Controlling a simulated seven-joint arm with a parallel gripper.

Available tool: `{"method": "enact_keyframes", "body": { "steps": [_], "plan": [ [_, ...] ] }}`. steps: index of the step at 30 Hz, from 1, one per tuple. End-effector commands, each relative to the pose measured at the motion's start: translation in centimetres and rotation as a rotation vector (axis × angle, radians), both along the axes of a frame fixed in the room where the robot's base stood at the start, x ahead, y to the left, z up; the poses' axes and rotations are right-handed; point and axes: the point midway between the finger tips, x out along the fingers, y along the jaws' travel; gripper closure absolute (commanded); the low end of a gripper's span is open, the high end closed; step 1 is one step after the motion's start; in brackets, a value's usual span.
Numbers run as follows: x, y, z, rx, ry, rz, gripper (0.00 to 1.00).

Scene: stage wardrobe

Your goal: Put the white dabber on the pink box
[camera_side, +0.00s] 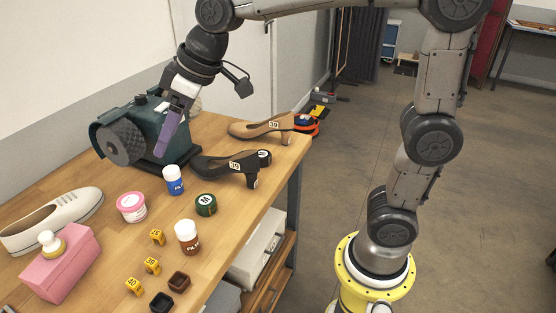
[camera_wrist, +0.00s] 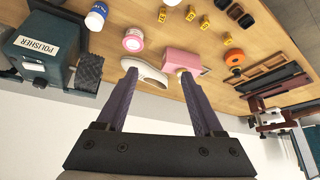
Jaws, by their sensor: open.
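The white dabber (camera_side: 48,240) has a round white top and a yellowish base. In the side view it appears to rest upright on top of the pink box (camera_side: 62,280). The pink box (camera_wrist: 187,58) also shows in the wrist view, with the dabber (camera_wrist: 181,71) at its near edge, partly hidden by a finger. My gripper (camera_side: 168,140) is raised in front of the green polisher, well away from the box and dabber. In the wrist view my gripper (camera_wrist: 158,74) has its purple fingers wide apart, with nothing held between them.
The polisher (camera_side: 150,135) stands at the back of the wooden table. A white shoe (camera_side: 52,220) lies behind the pink box. A pink-labelled jar (camera_side: 131,207), bottles, yellow number markers and small dark trays fill the middle and front. A black heeled shoe (camera_side: 230,168) lies near the right edge.

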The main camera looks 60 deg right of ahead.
Motion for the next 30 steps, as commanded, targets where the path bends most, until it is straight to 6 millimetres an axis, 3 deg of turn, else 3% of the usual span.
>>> {"method": "enact_keyframes", "body": {
  "steps": [1,6,9,13,19,30],
  "plan": [
    [-2.6,-1.7,0.2,-0.002,-0.002,-0.045,0.31],
    [-10.8,-6.3,-1.0,-0.008,0.012,-0.2,0.31],
    [-15.2,-8.2,-2.6,-0.012,0.016,-0.284,0.31],
    [-19.4,-9.8,-4.8,-0.016,0.023,-0.371,0.31],
    [-22.3,-10.8,-6.8,-0.019,0.027,-0.434,0.31],
    [-22.5,-10.8,-6.9,-0.019,0.029,-0.438,0.31]
  ]
}}
